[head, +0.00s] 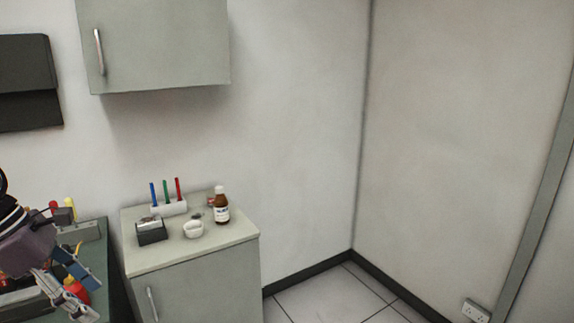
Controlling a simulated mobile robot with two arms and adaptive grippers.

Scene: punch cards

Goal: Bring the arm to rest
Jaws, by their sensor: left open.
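My left arm comes in from the lower left, and my left gripper (90,298) is open in front of the workbench. Its two grey-blue fingers point down and to the right, apart from each other. A red and yellow object (77,291) shows between and behind the fingers, partly hidden by them. I cannot tell whether the gripper touches it. My right gripper is not in view.
A low cabinet (200,290) bears a pen holder (170,208) with coloured pens, a dark box (151,232), a white bowl (193,229) and a brown bottle (222,208). A wall cabinet (155,45) hangs above. The tiled floor (335,297) at right is clear.

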